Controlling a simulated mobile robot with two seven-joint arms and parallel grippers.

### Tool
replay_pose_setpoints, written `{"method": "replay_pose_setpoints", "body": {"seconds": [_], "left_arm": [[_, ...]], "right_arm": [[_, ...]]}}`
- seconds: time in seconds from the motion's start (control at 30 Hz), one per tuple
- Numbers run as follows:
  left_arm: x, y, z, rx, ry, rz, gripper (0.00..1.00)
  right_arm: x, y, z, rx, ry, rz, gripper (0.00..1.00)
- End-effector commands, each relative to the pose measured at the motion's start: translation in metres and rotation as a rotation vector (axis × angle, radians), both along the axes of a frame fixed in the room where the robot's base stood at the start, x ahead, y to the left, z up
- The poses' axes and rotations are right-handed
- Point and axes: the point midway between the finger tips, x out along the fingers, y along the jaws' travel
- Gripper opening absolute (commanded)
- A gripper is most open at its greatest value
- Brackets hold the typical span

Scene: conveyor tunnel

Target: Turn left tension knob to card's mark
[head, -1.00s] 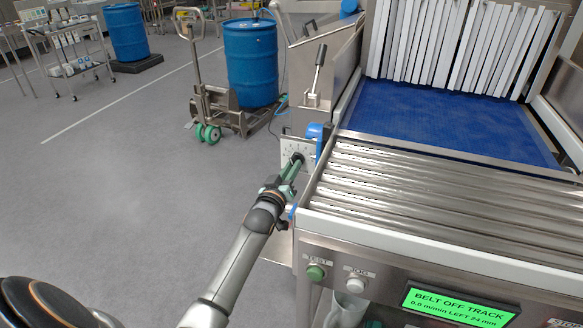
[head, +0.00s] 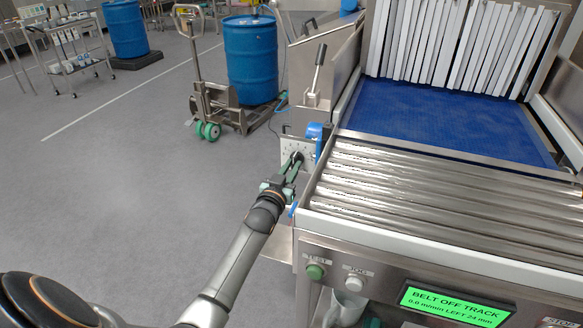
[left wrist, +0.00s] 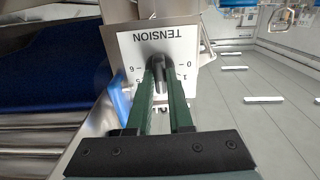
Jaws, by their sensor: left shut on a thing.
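The left tension knob (left wrist: 158,62) is dark and sits on a white dial plate (left wrist: 130,48) marked TENSION, upside down in the left wrist view. The numbers 0, 1, 5 and 6 can be read; my fingers hide part of the scale. My left gripper (left wrist: 160,78) is shut on the knob, with one green finger on each side. In the head view the gripper (head: 295,168) reaches the plate (head: 288,146) at the machine's left side. The knob's pointer cannot be made out. I see no card with a readable mark. My right gripper is out of view.
The steel rollers (head: 400,185) and blue belt (head: 440,108) lie right of my arm. A green display (head: 455,305) reads BELT OFF TRACK, 0.0 m/min, LEFT 24 mm. A lever (head: 317,70) stands behind the plate. Open floor (head: 150,190) lies to the left.

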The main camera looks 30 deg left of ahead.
Motion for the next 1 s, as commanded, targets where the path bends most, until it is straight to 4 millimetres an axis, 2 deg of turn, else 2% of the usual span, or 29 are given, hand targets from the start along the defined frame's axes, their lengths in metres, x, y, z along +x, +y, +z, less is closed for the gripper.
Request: {"method": "replay_pose_setpoints", "body": {"seconds": [0.17,0.2,0.47,0.77,0.87,1.0], "left_arm": [[0.0,0.0,0.0,0.0,0.001,0.0,0.0],[0.0,0.0,0.0,0.0,0.001,0.0,0.2],[0.0,0.0,0.0,-0.001,0.001,0.0,0.49],[-0.002,-0.001,-0.001,-0.001,0.001,0.0,0.49],[-0.009,-0.002,-0.001,-0.002,0.001,0.0,0.49],[-0.029,-0.007,-0.001,-0.002,0.003,0.0,0.49]], "right_arm": [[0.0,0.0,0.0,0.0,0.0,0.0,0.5],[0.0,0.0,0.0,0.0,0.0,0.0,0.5],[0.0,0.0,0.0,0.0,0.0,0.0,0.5],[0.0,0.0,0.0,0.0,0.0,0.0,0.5],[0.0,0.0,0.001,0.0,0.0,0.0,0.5],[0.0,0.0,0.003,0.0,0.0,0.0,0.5]]}}
